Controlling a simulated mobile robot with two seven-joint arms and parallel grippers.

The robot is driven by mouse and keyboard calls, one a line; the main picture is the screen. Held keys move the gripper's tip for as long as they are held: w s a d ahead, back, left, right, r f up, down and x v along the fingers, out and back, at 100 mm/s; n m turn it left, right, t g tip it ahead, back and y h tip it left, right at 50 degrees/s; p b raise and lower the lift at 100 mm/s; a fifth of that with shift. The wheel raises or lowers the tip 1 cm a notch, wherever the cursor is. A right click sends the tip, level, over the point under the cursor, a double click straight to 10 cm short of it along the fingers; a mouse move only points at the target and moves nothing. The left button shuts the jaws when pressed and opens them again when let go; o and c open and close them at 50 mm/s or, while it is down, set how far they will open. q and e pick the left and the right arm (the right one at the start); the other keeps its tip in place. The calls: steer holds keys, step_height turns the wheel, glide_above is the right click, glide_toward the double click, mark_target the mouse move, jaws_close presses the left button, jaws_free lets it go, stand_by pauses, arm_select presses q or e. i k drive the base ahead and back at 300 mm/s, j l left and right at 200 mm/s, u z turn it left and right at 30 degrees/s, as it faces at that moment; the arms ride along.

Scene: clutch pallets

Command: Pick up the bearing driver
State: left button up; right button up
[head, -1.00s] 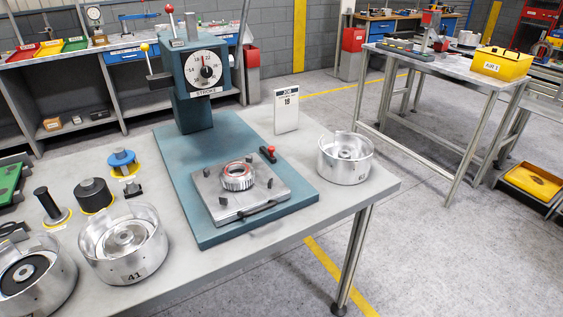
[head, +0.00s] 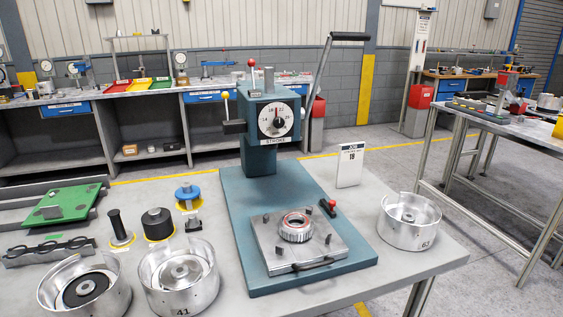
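No label marks the bearing driver, and I cannot tell for sure which tool it is. Three tools stand upright in a row on yellow-ringed spots on the left part of the bench. One is a slim black handle on a wider foot (head: 116,225). Beside it is a thick black cylinder with a small knob on top (head: 157,224). Right of that is a blue disc-shaped tool with a metal top (head: 187,195). They stand clear of each other. Neither gripper is in view.
A teal press (head: 270,130) with a long raised lever stands right of the tools. Its base carries a metal fixture plate (head: 265,245) holding a ringed part (head: 295,227). A green board (head: 62,205) lies left.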

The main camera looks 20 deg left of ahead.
mark_target(121, 237)
steer(key=u, duration=1.55)
